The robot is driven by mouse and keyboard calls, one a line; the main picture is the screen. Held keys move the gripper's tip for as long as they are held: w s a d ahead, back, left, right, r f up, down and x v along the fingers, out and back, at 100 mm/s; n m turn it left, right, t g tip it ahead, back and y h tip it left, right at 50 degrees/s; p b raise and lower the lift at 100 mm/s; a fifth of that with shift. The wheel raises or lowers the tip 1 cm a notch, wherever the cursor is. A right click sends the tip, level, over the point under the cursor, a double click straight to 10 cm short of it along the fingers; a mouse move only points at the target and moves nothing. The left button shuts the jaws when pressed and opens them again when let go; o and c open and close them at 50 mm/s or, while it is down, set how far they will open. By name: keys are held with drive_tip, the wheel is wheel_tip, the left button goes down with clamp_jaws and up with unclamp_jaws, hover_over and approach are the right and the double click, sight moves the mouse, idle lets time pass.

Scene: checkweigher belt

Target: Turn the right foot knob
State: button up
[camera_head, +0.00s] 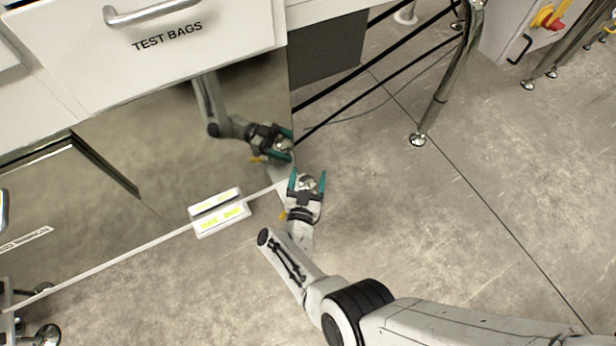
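My gripper (307,182) is low over the floor, just beyond the right bottom corner of a mirror-like cabinet front. Its two teal fingers stand apart, with a small grey shape between them; I cannot tell if this is a knob or part of my gripper. A chrome leveling foot (418,139) stands on the floor under a tubular leg, up and right of my gripper and well apart from it. No foot knob can be made out for sure at the cabinet's right corner.
The mirror-like panel (150,165) reflects my arm and gripper. A drawer (160,45) marked TEST BAGS is above it. A small white box with yellow-green labels (221,218) sits at the panel's lower edge. Dark bars (385,70) run behind the chrome leg.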

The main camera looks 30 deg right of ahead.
drive_tip(key=p+v, duration=0.3)
drive_tip(key=v, duration=0.7)
drive_tip(key=shift+s+a, duration=0.25)
drive_tip(key=shift+s, duration=0.1)
idle(0.4)
